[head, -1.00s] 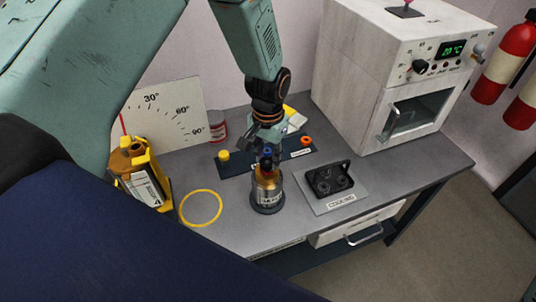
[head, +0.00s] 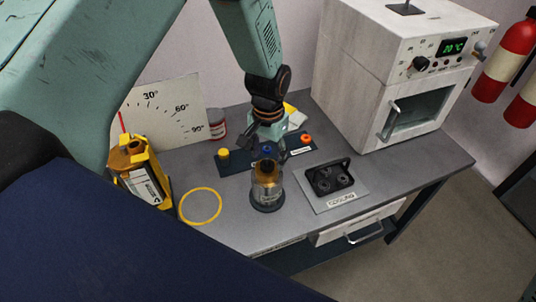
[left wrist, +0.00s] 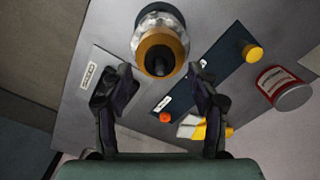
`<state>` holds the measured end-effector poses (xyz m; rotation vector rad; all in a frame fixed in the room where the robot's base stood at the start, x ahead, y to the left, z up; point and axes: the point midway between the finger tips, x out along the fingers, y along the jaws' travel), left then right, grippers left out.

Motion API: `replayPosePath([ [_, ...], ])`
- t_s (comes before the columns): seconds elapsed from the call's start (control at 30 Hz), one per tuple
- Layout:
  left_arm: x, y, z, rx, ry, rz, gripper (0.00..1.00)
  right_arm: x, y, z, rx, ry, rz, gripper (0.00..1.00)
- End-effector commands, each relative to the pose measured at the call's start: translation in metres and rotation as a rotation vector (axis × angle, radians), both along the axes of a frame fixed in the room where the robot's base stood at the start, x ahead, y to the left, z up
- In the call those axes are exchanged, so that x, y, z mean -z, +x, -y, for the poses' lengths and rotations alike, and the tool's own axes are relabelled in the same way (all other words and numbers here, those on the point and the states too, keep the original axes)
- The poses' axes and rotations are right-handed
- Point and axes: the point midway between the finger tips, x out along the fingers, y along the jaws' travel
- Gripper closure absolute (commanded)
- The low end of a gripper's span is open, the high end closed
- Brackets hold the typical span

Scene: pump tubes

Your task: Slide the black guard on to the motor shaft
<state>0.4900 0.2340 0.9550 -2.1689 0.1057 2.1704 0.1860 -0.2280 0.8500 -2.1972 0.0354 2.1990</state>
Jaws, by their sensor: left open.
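The motor (head: 267,192) stands upright on the bench, a clear-looking cylinder with a gold top and a dark base. In the left wrist view, the gold ring (left wrist: 160,45) surrounds a short black piece (left wrist: 159,66) standing at its centre. I cannot tell whether this piece is the guard or the bare shaft. My left gripper (head: 266,147) is open above and behind the motor in the head view. Its two dark fingers are spread apart in the wrist view, with nothing between the tips. My right gripper is not in view.
A dark strip (head: 235,167) with yellow, blue and red knobs lies behind the motor. A black fixture stands on a labelled grey plate (head: 351,190) to the right. A white oven (head: 350,75), yellow ring (head: 183,206) and yellow device (head: 139,170) are around. The front bench is clear.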

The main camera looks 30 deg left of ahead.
Motion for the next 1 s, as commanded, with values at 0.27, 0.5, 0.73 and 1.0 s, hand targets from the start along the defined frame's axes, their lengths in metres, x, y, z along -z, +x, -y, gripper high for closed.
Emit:
replayPosePath([
  [0.27,-0.053,0.001,0.0,0.0,0.0,0.005,0.4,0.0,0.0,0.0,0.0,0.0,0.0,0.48],
  [0.5,-0.096,0.001,0.0,0.0,0.0,0.004,0.4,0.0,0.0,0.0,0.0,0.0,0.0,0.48],
  [0.73,-0.114,0.0,0.0,0.0,0.0,0.0,0.4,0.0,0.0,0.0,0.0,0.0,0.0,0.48],
  [1.0,-0.115,0.0,0.0,0.0,0.0,0.0,0.4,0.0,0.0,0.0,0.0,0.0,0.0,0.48],
])
